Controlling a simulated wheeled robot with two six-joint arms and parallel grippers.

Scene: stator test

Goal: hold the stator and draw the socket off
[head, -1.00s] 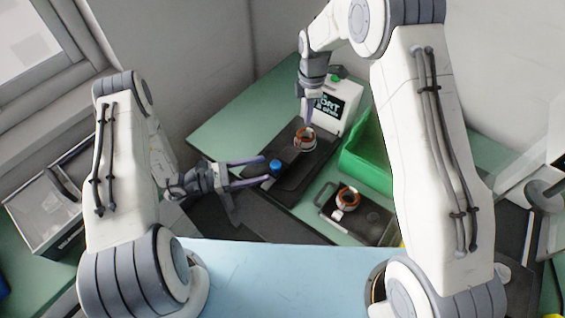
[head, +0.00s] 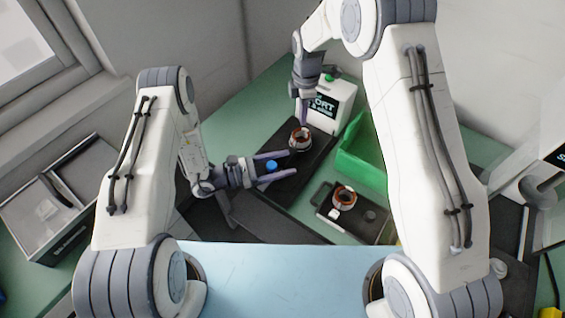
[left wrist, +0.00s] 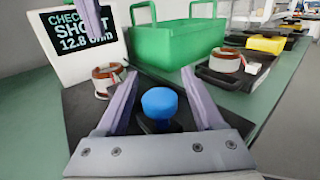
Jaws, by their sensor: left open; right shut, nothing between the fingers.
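A copper-wound stator (head: 300,139) with a pale lower rim sits on the dark base in front of the white tester; it also shows in the left wrist view (left wrist: 107,80). My right gripper (head: 305,122) is shut and empty, pointing down just above or at this stator; contact is unclear. My left gripper (head: 291,163) is open, its fingers either side of a blue knob (left wrist: 159,102), apart from it.
The white tester (left wrist: 80,45) reads "CHECK SHORT 12.8 ohm". A second stator (head: 344,196) with a white block lies on a black tray (head: 365,231). A green bin (head: 362,165) stands between tester and tray. Green table (head: 235,120) is bare at the far left.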

